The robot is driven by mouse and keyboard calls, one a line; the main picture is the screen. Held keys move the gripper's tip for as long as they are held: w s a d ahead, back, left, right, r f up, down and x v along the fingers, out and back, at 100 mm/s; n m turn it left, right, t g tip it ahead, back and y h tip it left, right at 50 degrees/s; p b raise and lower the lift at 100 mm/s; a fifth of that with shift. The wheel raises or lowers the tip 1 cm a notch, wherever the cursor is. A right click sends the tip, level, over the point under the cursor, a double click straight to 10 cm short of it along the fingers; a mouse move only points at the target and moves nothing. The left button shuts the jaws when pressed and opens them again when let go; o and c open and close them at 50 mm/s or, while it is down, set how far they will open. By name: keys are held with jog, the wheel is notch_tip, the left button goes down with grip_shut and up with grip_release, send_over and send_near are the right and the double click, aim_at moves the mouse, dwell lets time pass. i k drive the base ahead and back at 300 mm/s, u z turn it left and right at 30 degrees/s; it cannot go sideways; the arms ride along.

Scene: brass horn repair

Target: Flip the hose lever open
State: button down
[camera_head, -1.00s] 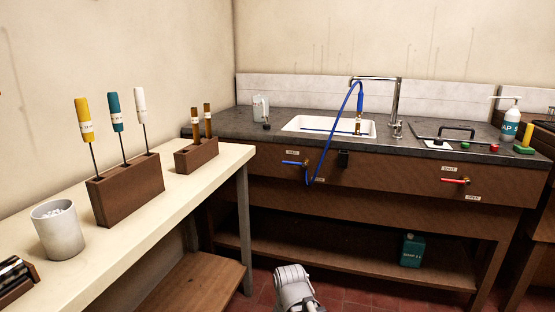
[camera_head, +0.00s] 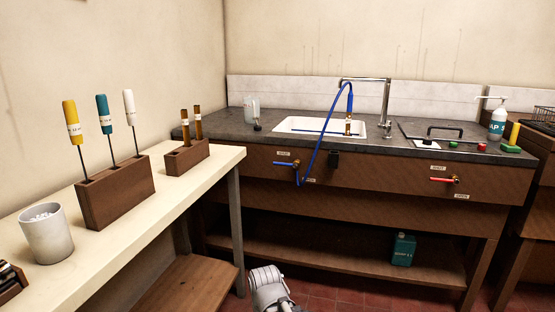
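A blue lever (camera_head: 284,164) sits on a small brass valve on the front of the sink bench, left of the middle. It lies about level, pointing left. A small label (camera_head: 283,153) is above it and another is below, partly behind the hose. A blue hose (camera_head: 318,138) loops from the valve up to a blue and brass nozzle (camera_head: 348,112) at the sink. A red lever (camera_head: 443,180) is on a second valve farther right, between two labels. My arm shows at the bottom edge, well below and in front of the bench; its fingertips cannot be made out.
The sink bench (camera_head: 400,152) has a lower shelf with a teal canister (camera_head: 403,249). A cream table (camera_head: 170,217) on the left carries a white cup (camera_head: 46,234) and wooden tool blocks (camera_head: 117,192). A wooden stool (camera_head: 185,283) is below it. Red floor shows between.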

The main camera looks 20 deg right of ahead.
aim_at(295, 165)
jog(key=u, duration=0.05)
jog(key=i, duration=1)
jog(key=z, duration=0.05)
